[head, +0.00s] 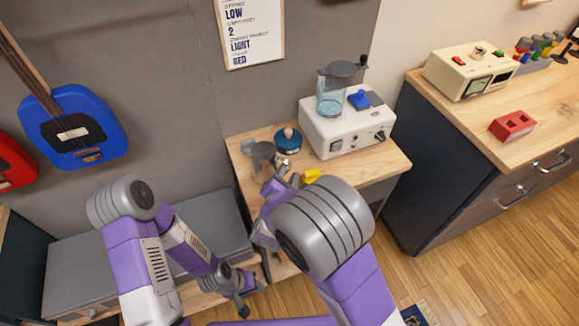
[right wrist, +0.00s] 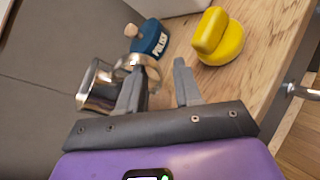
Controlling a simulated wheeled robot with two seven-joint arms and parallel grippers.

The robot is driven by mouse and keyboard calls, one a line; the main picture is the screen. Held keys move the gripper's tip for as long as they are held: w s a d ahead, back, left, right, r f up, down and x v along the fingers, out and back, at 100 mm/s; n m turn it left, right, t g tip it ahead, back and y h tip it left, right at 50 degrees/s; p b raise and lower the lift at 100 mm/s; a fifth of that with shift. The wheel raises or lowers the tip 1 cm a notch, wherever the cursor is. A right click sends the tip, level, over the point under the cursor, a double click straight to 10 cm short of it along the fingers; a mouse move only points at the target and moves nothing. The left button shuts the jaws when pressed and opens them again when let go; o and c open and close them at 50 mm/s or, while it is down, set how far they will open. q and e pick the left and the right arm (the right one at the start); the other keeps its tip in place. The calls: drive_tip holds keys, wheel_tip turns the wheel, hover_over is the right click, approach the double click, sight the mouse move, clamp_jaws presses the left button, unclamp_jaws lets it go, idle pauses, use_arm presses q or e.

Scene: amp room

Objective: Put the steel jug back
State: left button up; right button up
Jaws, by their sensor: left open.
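The steel jug (head: 262,151) stands on the small wooden table beside the blue tin, partly hidden by my right gripper (head: 273,179). In the right wrist view the jug (right wrist: 98,88) is at the left, just outside the left finger. A shiny metal loop, probably its handle, shows behind that finger; I cannot tell whether they touch. The fingers of my right gripper (right wrist: 160,88) are apart with nothing clearly between them. My left gripper (head: 247,298) is open and empty, low in front of the grey bench.
A blue polish tin (right wrist: 152,40) and a yellow object (right wrist: 217,38) stand near the right gripper. A white machine (head: 347,130) with a clear blue cup fills the table's back right. A blue guitar (head: 72,128) hangs at left. A cabinet (head: 470,130) stands at right.

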drive_tip(key=p+v, duration=0.1)
drive_tip(key=v, duration=0.7)
drive_tip(key=shift+s+a, duration=0.1)
drive_tip(key=shift+s, duration=0.2)
